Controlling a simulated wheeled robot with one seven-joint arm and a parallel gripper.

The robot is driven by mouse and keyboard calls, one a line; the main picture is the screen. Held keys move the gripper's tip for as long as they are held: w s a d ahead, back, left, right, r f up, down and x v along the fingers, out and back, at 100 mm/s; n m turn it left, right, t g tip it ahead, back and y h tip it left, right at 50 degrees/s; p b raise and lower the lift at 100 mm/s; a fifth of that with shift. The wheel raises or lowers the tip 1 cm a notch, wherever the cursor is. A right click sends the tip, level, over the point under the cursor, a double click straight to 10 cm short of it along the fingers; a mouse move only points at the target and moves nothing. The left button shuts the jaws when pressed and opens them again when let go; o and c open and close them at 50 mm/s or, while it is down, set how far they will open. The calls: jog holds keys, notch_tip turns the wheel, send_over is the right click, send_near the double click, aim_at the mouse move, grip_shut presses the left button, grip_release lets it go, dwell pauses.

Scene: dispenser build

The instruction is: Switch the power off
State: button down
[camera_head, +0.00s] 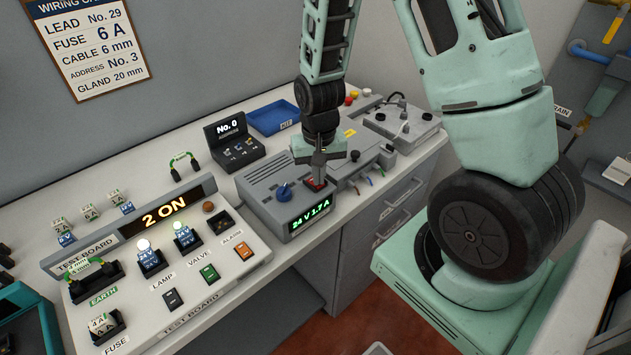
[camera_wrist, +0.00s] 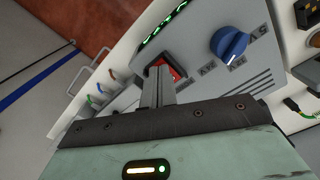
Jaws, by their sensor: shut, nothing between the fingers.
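The grey power supply (camera_head: 291,205) stands on the bench, and its display (camera_head: 310,217) reads 24 V 1.7 A in green. A red switch (camera_head: 315,184) sits on its sloped face; it also shows in the wrist view (camera_wrist: 175,72). A blue knob (camera_head: 284,192) is to its left, and it shows in the wrist view (camera_wrist: 229,42). My gripper (camera_head: 318,178) is shut and empty, pointing down with its fingertips at the red switch. The fingers hide part of the switch. I cannot tell whether they touch it.
An address box (camera_head: 234,142) and a blue tray (camera_head: 272,117) stand behind. A grey unit (camera_head: 400,122) with cables is to the right.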

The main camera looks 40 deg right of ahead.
jog(key=shift+f, duration=0.2)
jog(key=shift+r+p, duration=2.95)
jog(key=shift+r, duration=0.65)
jog(key=shift+f, duration=0.1)
jog(key=shift+a, duration=0.4)
jog(key=s+a+r+n+y+b, duration=0.1)
jog(key=s+a+r+n+b, duration=0.2)
jog(key=a, duration=0.5)
jog(key=s+a+r+n+b, duration=0.1)
jog(key=s+a+n+b, duration=0.25)
jog(key=a, duration=0.45)
jog(key=s+a+r+n+b, duration=0.1)
jog(key=s+a+n, duration=0.2)
jog(key=s, duration=0.2)
jog(key=s+a+r+n+b, duration=0.1)
jog(key=s+a+n+b, duration=0.1)
jog(key=s+n, duration=0.2)
jog(key=shift+s+a+r, duration=0.3)
jog(key=shift+s+a, duration=0.1)
jog(key=shift+s, duration=0.7)
